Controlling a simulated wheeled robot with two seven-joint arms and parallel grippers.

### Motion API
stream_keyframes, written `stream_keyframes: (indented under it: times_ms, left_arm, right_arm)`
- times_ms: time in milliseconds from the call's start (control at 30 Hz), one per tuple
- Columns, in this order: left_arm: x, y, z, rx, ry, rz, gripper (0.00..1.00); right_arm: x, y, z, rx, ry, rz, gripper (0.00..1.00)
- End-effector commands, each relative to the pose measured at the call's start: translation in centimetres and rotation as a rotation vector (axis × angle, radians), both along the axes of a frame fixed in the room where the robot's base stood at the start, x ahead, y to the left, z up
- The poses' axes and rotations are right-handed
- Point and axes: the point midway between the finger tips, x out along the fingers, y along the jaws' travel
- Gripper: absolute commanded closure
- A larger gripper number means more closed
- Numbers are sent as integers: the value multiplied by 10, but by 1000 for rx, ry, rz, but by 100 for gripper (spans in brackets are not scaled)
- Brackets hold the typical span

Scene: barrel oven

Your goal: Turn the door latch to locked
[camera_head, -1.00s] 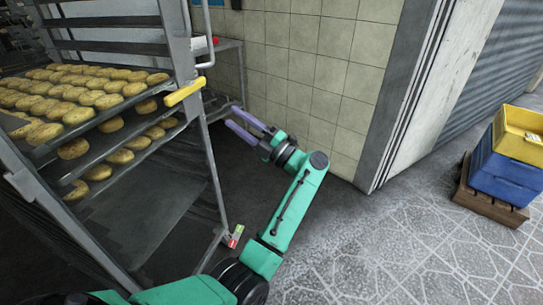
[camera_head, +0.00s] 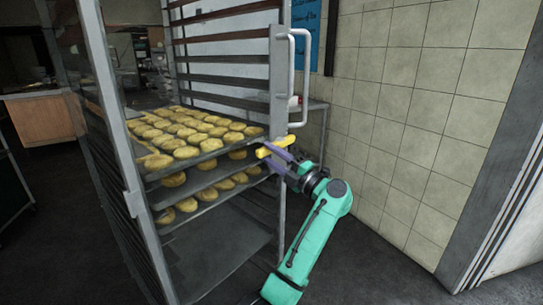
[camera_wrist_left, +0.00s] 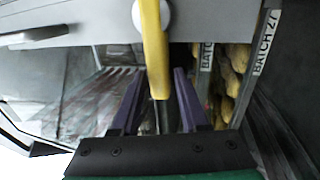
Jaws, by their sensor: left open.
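The yellow door latch (camera_head: 276,147) is a bar on the front post of the rack oven, seen in the head view. My left gripper (camera_head: 268,157) is open at the latch, with its purple fingers overlapping it. In the left wrist view, the yellow latch (camera_wrist_left: 154,48) hangs from a round pale pivot (camera_wrist_left: 166,14). Its lower end reaches between the fingertips of the left gripper (camera_wrist_left: 159,78), with gaps visible on both sides. Whether a finger touches it, I cannot tell. My right gripper is not in view.
A pale vertical handle (camera_head: 303,75) stands above the latch. A tiled wall (camera_head: 410,110) is close on the right. Dark floor (camera_head: 370,265) is open in front of it.

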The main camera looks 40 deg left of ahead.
Motion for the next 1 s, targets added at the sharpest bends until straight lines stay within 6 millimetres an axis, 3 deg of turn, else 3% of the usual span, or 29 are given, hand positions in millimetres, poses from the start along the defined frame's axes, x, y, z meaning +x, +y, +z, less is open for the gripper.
stream_keyframes:
  times_ms: [100,200,233,1000]
  left_arm:
    - [0,0,0,0,0,0,60]
    - [0,0,0,0,0,0,98]
    - [0,0,0,0,0,0,100]
    - [0,-1,-1,-1,1,1,100]
  right_arm:
    - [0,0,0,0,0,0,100]
    - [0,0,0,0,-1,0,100]
    - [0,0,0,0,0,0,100]
    - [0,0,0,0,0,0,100]
